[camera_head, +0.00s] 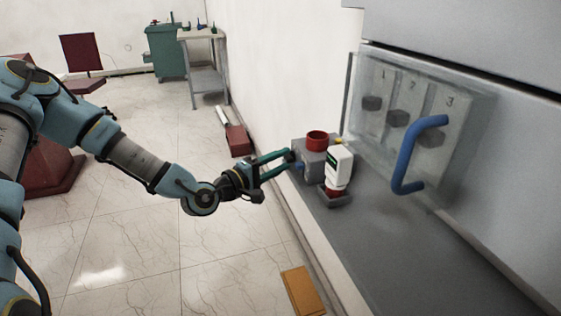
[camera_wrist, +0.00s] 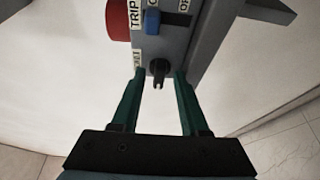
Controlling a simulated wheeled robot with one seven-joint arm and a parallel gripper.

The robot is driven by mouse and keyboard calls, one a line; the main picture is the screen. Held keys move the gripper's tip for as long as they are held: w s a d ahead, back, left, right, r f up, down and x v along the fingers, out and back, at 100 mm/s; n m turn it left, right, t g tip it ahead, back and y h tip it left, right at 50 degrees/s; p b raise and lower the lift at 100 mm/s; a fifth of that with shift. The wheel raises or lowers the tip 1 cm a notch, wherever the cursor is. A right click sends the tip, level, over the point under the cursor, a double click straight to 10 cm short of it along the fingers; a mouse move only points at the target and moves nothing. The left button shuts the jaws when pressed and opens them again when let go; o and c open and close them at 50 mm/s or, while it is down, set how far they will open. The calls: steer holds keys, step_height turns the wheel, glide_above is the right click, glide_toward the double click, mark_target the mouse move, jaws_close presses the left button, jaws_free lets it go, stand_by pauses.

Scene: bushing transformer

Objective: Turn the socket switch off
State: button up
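A grey control box (camera_head: 313,164) with a red round top stands on the grey ledge. In the wrist view the same box (camera_wrist: 181,45) shows a red button (camera_wrist: 118,20), a blue button (camera_wrist: 152,21) and a "TRIP" label. A small black switch knob (camera_wrist: 159,69) sticks out of its lower face. I cannot tell for sure whether this is the socket switch. My gripper (camera_head: 291,162) is at the box's left side. In the wrist view its green fingers (camera_wrist: 159,78) are apart, one on each side of the knob, with visible gaps. Nothing is held.
A white and red device (camera_head: 339,168) stands close to the box's right. A clear cover with a blue handle (camera_head: 408,160) fronts a panel numbered 1 to 3. The grey ledge (camera_head: 420,250) is clear in front. A yellow-brown block (camera_head: 302,290) lies on the floor.

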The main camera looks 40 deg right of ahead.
steer(key=a+b, duration=0.2)
steer(key=a, duration=0.9)
steer(key=shift+s+b, duration=0.15)
steer(key=shift+b, duration=0.2)
steer(key=shift+d, duration=0.1)
